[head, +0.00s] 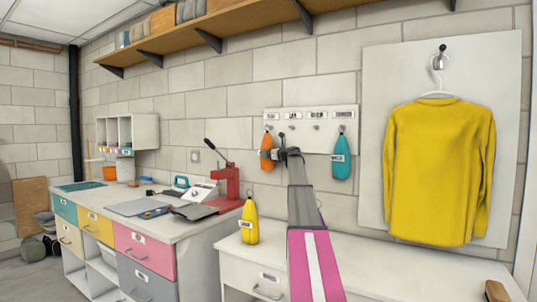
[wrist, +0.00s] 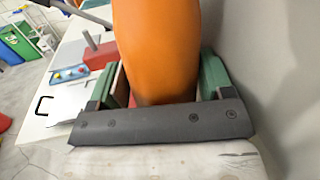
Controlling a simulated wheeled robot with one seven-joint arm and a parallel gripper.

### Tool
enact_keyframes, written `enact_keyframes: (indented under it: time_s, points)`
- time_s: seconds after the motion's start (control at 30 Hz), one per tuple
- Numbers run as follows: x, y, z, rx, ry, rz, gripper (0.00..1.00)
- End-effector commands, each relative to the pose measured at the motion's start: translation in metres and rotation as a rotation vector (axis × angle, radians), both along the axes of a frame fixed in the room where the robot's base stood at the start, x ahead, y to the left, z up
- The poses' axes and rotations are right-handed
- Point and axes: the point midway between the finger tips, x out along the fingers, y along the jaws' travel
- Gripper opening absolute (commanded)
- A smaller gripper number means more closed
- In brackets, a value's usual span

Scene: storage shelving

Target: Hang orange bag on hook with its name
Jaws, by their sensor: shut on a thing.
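The orange bag (head: 266,152) is upright against the white hook board (head: 310,143), below its leftmost hook and label. My gripper (head: 275,154) holds it from the right side. In the wrist view the orange bag (wrist: 158,45) fills the space between the green finger pads of my gripper (wrist: 160,85). The board has a row of several small hooks with name labels above, too small to read surely. I cannot tell whether the bag's loop is around the hook. A teal bag (head: 341,158) hangs from the rightmost hook.
A yellow bag (head: 250,222) stands on the white counter (head: 350,270) below the board. A red press (head: 228,184) stands on the workbench at left. A yellow sweater (head: 438,170) hangs at right. A wooden shelf (head: 190,38) runs above. The two middle hooks are empty.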

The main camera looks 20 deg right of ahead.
Motion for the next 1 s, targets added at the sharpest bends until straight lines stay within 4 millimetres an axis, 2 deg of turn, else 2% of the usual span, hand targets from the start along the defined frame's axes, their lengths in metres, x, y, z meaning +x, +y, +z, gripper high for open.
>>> enact_keyframes:
  time_s: [0.03, 0.07, 0.37, 0.6, 0.7, 0.9, 1.0]
  points:
    - [0.008, -0.012, -0.006, -0.001, 0.009, -0.025, 0.83]
    - [0.008, -0.012, -0.006, -0.001, 0.009, -0.025, 0.93]
    - [0.003, -0.015, -0.007, -0.002, 0.011, -0.025, 0.93]
    - [-0.029, -0.025, -0.006, -0.002, 0.008, -0.024, 0.94]
    - [-0.048, -0.032, -0.004, -0.002, 0.005, -0.021, 1.00]
    - [-0.084, -0.043, 0.000, -0.002, -0.001, -0.014, 1.00]
    - [-0.095, -0.046, 0.001, -0.001, -0.001, -0.008, 1.00]
